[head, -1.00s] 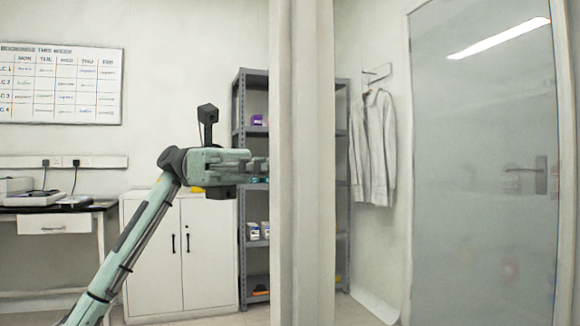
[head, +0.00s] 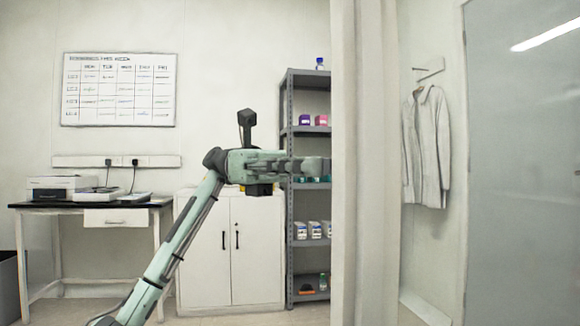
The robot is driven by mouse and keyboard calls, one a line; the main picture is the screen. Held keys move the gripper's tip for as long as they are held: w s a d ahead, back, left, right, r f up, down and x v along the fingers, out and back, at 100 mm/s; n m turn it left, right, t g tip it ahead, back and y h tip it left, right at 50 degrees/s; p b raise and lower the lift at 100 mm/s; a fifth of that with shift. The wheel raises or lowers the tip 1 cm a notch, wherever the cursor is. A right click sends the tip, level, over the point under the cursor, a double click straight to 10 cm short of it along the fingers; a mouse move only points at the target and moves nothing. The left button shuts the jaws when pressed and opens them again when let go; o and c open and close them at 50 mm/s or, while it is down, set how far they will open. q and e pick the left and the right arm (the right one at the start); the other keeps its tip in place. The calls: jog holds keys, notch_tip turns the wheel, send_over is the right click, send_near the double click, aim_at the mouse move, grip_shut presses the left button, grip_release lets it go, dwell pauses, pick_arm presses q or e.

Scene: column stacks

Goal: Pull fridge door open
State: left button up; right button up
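I cannot identify a fridge or a fridge handle for certain. A tall pale upright panel or column (head: 364,230) fills the middle of the head view from top to bottom. I cannot tell whether it is the fridge door seen edge-on. My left gripper (head: 322,167) comes in from the left at mid height and points right. Its fingertips end at the panel's left edge in the picture. I cannot tell whether they touch it, or how far apart the fingers are. No object shows in them. My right gripper is out of view.
A grey shelf rack (head: 289,220) with small boxes and a white two-door cabinet (head: 258,245) stand behind my arm. A desk (head: 116,217) is at left. A lab coat (head: 427,150) hangs right of the panel. A grey door (head: 520,180) is at far right.

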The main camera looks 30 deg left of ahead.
pick_arm(q)
jog(key=v, duration=0.8)
